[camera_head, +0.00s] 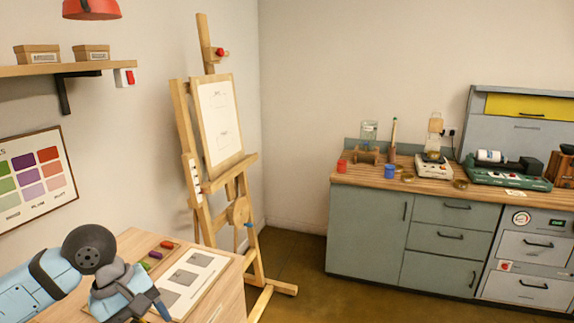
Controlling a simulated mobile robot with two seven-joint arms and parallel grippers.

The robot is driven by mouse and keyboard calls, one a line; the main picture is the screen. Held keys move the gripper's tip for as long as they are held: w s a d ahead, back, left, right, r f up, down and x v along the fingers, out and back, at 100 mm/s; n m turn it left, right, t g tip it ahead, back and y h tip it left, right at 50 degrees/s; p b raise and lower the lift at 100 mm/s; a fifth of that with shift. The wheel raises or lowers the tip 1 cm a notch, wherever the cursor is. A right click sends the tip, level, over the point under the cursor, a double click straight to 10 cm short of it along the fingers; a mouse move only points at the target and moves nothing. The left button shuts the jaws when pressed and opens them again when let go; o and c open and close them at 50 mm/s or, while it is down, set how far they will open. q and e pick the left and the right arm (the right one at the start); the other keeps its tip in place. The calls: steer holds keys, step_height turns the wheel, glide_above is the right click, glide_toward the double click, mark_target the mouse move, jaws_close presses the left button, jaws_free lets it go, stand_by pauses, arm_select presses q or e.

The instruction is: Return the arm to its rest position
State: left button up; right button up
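My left arm (42,286) comes in from the lower left, light blue with a dark grey round joint. It is bent, and its end with the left gripper (158,306) hangs over the near part of the wooden table (137,240), pointing down to the right. The fingers are partly hidden by the wrist, and their opening does not show. No held thing is visible. My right arm and gripper are out of the picture.
On the table, a board with grey patches (192,282) lies beside a tray with small coloured pieces (155,254). A wooden easel (182,135) stands behind. A grey-green cabinet (368,230) with several items on top stands right. Open floor (295,268) lies between.

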arm_select(q)
steer(key=s+d+n+g+h+p, duration=0.15)
steer(key=s+d+n+h, duration=0.35)
steer(key=d+n+h, duration=0.7)
steer(key=w+a+f+n+t+y, duration=0.1)
steer(key=f+n+t+y, duration=0.15)
steer(key=n+t, duration=0.6)
steer(key=a+f+n+t+y+p, duration=0.1)
steer(key=f+n+t, duration=0.3)
steer(key=n, duration=0.9)
steer(key=w+a+f+n+t+y, duration=0.15)
steer(key=f+n+t, duration=0.25)
steer(key=n+t, duration=0.5)
steer(key=s+a+f+n+g+y, duration=0.2)
steer(key=s+f+n+g+y, duration=0.2)
steer(key=f+n, duration=0.5)
steer(key=s+a+f+n+g+y+p, duration=0.1)
steer(key=s+f+n+g+y, duration=0.3)
steer(key=s+f+n, duration=0.5)
steer(key=shift+s+a+g, duration=0.25)
steer(key=shift+a+g, duration=0.15)
steer(key=shift+a, duration=0.3)
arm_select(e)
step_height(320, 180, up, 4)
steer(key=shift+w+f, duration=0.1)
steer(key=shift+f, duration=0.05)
